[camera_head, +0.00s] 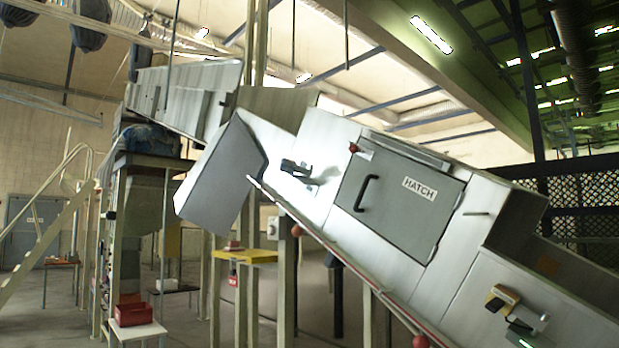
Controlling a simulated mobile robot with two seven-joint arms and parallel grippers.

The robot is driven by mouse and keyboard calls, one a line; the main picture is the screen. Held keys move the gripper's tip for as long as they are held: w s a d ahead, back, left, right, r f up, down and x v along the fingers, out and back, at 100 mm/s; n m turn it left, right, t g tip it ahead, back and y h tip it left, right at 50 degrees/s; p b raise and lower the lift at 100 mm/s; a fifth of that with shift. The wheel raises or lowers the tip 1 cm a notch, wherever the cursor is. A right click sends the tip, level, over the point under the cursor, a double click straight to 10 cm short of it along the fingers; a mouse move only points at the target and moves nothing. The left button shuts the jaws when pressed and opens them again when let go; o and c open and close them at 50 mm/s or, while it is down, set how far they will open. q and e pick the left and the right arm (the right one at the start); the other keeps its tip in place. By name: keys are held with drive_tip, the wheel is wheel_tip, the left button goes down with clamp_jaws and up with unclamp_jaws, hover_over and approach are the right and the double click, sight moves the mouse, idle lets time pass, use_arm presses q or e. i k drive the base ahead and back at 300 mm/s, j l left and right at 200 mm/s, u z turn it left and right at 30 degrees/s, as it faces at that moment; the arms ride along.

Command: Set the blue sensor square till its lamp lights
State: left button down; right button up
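No clearly blue sensor shows in the head view. A small dark device (297,168) on a metal bracket sits on the steel side of the sloping conveyor, left of the hatch; its colour is hard to tell and I see no lit lamp on it. A yellowish sensor-like block (503,297) with a metal bracket is on the lower right panel. Just below it a dark part has a small green glow (524,343), partly cut by the frame edge. Neither of my grippers is in view.
The picture is tilted. The grey hatch (400,197) with a black handle is shut on the conveyor housing. Red knobs (296,230) stand along its lower edge. A yellow shelf (245,256), a red box (140,314) on a stand and a stair rail (45,230) are left.

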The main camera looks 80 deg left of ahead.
sight(288, 165)
drive_tip(key=u, duration=2.55)
